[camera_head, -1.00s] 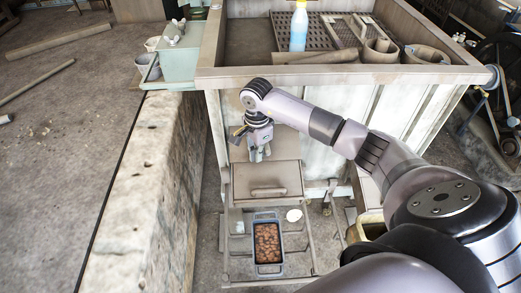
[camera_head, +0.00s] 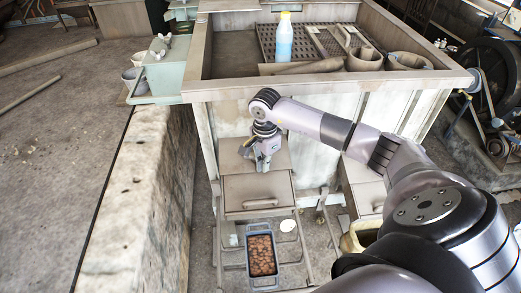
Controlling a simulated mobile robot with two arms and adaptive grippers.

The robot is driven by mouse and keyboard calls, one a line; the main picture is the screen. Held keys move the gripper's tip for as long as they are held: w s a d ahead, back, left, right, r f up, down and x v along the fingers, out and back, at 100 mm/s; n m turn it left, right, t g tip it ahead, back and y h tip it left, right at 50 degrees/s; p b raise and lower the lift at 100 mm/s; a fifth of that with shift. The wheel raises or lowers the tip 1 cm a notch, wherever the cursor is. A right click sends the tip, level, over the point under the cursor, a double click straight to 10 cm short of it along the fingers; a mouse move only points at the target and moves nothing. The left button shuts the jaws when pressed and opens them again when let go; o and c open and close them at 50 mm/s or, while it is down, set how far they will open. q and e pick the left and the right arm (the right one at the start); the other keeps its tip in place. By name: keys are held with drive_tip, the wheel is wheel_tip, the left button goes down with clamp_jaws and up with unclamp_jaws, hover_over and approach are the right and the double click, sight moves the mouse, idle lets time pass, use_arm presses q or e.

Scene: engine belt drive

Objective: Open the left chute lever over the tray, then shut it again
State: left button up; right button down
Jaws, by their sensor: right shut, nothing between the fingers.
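My right gripper (camera_head: 264,166) is shut and empty. It points down in front of the bench wall, over the top of the left chute (camera_head: 235,188), a grey-brown metal box with a bar handle (camera_head: 259,203) on its front. I cannot tell whether the fingers touch the chute. A small dark piece beside the gripper's left side may be the lever, but the gripper partly hides this spot. A blue-grey tray (camera_head: 249,275) with brown lumps stands below the chute on a frame. My left gripper is out of view.
A second box with a handle (camera_head: 369,197) is to the right, partly behind my arm. The bench (camera_head: 330,82) above holds a bottle (camera_head: 284,36) and pots. A stone wall (camera_head: 140,190) runs along the left.

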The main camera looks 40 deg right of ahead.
drive_tip(key=shift+w+d+r, duration=0.15)
drive_tip(key=shift+w+d, duration=0.05)
drive_tip(key=shift+d, duration=0.65)
drive_tip(key=shift+r, duration=0.1)
wheel_tip(320, 180, up, 6)
drive_tip(key=p, duration=0.3)
